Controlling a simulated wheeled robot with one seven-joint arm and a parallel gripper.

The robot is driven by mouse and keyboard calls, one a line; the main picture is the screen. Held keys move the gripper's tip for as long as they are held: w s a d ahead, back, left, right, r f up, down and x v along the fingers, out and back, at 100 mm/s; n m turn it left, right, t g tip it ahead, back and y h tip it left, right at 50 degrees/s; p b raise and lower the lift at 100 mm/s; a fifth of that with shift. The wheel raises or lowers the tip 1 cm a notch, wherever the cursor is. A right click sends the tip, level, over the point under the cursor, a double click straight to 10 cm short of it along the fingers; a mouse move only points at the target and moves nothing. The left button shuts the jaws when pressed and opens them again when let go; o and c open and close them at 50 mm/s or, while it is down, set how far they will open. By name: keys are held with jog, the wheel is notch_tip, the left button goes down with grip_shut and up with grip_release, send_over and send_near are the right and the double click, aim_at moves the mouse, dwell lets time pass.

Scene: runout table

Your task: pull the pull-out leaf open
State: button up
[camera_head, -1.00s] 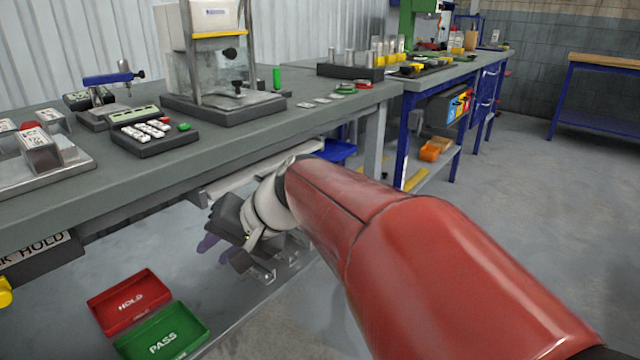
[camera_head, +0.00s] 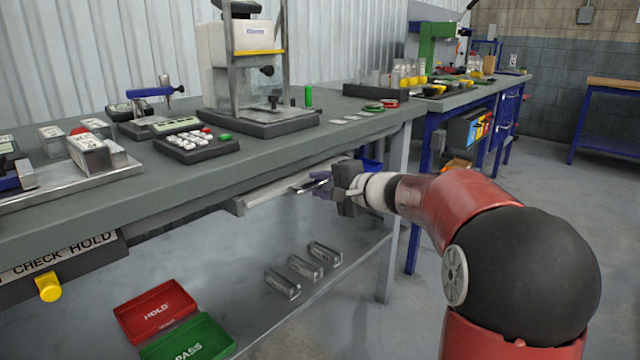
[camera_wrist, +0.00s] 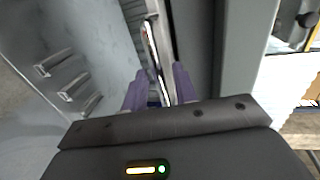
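The pull-out leaf (camera_head: 262,197) is a pale panel just under the front edge of the grey bench top. It looks pushed in, with only its front edge showing. A metal bar handle (camera_head: 312,184) sits on its front; the bar also shows in the wrist view (camera_wrist: 153,45). My gripper (camera_head: 324,184) is at the handle, reaching in from the right. In the wrist view its two purple fingers (camera_wrist: 159,76) stand apart, one on each side of the bar, with gaps visible. Exact contact with the bar cannot be told.
The bench top (camera_head: 225,172) overhangs my gripper closely. A bench leg (camera_head: 398,180) stands just behind it. A lower shelf (camera_head: 335,268) holds several metal brackets, with a red HOLD tray (camera_head: 155,312) and a green PASS tray (camera_head: 188,342) at lower left. Floor in front is open.

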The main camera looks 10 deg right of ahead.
jog(key=shift+w+a+f, duration=0.1)
jog(key=shift+w+a, duration=0.15)
jog(key=shift+w, duration=0.1)
grip_shut()
jog(key=f+b+v, duration=0.2)
jog(key=b+v, duration=0.2)
jog(key=v, duration=0.7)
jog(key=s+f+b+v, duration=0.1)
jog(key=b+v, duration=0.3)
jog(key=v, duration=0.7)
jog(key=shift+s+d+f, duration=0.25)
jog(key=shift+d+f, duration=0.25)
jog(key=shift+f, duration=0.35)
